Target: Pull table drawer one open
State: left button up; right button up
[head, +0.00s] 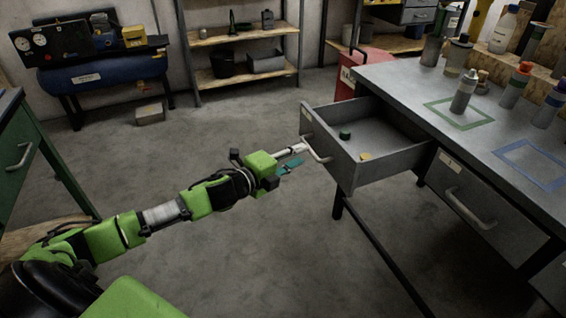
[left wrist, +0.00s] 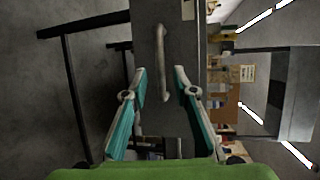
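A grey table drawer (head: 375,158) stands pulled well out of the metal table (head: 400,84). Its bar handle (head: 316,150) is on the front panel, facing my left arm. A small green object (head: 345,135) and a yellowish one (head: 365,156) lie inside. My left gripper (head: 301,156) is right at this handle. In the left wrist view the gripper (left wrist: 160,69) has its teal fingers spread, and the handle (left wrist: 162,62) shows between the fingertips with a gap on each side. My right gripper is not in view.
A second drawer (head: 478,205) to the right is shut. Bottles, including a grey one (head: 464,92), stand on the tabletop. A red cabinet (head: 374,66) is behind the table, and a green bench (head: 22,150) is at left. The floor between is clear.

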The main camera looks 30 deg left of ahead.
pick_arm(q)
jog(key=shift+v, duration=2.95)
